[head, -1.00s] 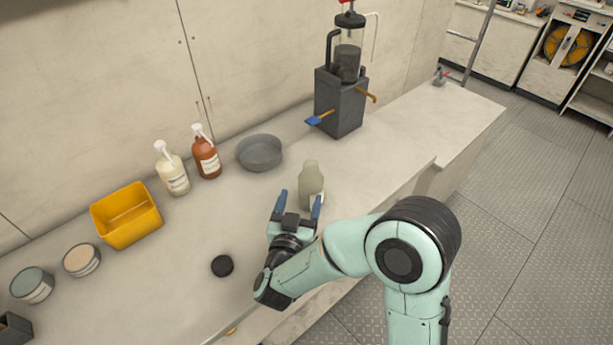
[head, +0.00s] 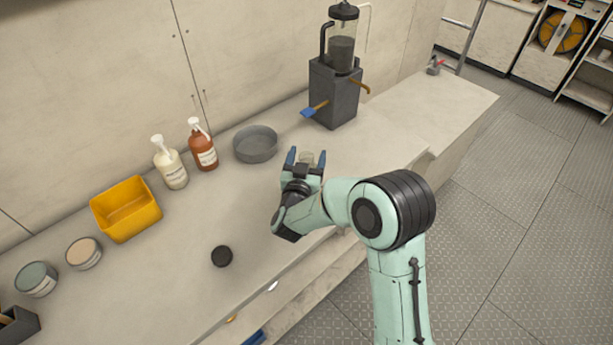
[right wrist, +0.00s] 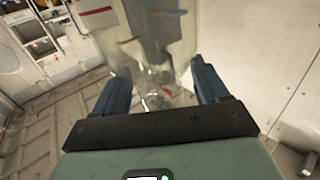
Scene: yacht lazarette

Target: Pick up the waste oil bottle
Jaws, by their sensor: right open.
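The waste oil bottle is a pale grey-green bottle on the bench. In the head view only a small part of it (head: 307,158) shows, behind my right gripper. In the right wrist view a pale see-through bottle (right wrist: 157,50) fills the space between and beyond the fingers. My right gripper (head: 306,154) is open, with its blue fingers on either side of the bottle; whether they touch it I cannot tell. The right wrist view shows the same open fingers (right wrist: 160,85). My left gripper is not in view.
A round grey pan (head: 256,145), a brown pump bottle (head: 203,148), a cream pump bottle (head: 171,165) and a yellow bin (head: 126,210) stand along the wall. A dark device (head: 335,90) stands farther back. A black disc (head: 222,256) lies on otherwise clear bench.

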